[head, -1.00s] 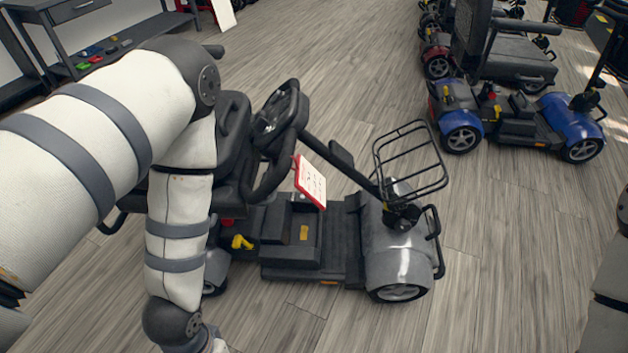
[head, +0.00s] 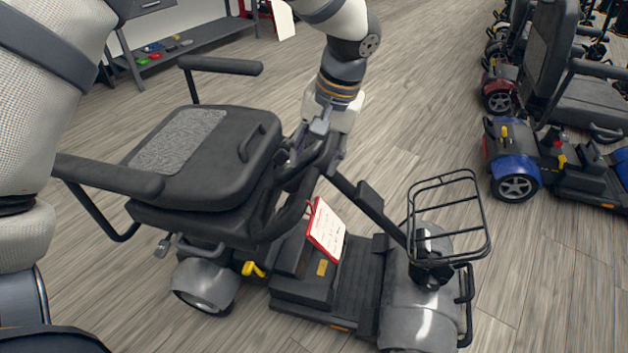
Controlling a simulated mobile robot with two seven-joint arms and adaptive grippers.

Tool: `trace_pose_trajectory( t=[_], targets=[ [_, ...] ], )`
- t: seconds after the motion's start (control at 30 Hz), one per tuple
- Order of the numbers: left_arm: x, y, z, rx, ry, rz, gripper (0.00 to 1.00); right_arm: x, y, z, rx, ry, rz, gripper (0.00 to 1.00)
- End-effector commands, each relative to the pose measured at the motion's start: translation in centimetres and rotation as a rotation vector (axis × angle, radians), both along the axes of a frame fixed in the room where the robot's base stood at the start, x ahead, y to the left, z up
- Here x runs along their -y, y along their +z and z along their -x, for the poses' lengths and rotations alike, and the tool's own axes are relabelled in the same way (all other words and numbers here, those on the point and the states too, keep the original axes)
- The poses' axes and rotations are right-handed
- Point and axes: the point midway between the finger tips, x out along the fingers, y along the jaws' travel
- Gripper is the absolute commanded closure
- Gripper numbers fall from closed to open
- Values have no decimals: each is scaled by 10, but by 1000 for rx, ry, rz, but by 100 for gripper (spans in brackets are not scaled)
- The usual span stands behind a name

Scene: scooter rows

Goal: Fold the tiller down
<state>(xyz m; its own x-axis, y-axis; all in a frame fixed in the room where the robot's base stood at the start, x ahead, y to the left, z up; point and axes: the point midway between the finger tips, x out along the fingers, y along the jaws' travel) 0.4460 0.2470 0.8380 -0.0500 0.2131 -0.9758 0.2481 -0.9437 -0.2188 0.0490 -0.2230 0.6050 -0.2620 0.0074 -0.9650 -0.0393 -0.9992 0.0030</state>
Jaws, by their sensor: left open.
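The grey scooter (head: 410,300) stands in front of me. Its tiller (head: 369,208) slants from the front end back towards the seat, and its looped handlebar (head: 285,205) is close to the seat's edge. My left gripper (head: 316,152) is open and points down at the top of the tiller, with its fingers at the handlebar. I cannot tell whether they touch it. The gripper hides part of the tiller head. My right gripper is out of view.
The seat (head: 180,145) has its back folded flat, and its armrests (head: 110,175) stick out. A blue scooter (head: 515,170) and others stand at right. A shelf (head: 185,45) is at back left.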

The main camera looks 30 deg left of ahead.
Motion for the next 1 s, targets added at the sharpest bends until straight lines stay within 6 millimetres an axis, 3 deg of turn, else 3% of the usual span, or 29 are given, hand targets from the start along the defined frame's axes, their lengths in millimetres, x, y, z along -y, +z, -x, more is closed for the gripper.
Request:
trace_pose_trajectory(
  t=[0.1,0.33,0.5,0.73,0.77,0.93,1.0],
  targets=[
    [-7,-36,4,-13,1,2,55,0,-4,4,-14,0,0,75],
    [-17,-85,7,-9,0,1,55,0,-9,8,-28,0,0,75],
    [-21,-99,7,-5,-1,1,55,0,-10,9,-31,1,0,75],
    [-21,-100,6,-3,0,2,55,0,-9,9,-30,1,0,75],
    [-21,-100,6,-3,0,2,57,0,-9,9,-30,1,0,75],
    [-21,-99,6,-3,-1,2,95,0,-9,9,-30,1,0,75],
    [-21,-99,6,-3,-1,2,100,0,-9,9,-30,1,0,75]
  ],
)
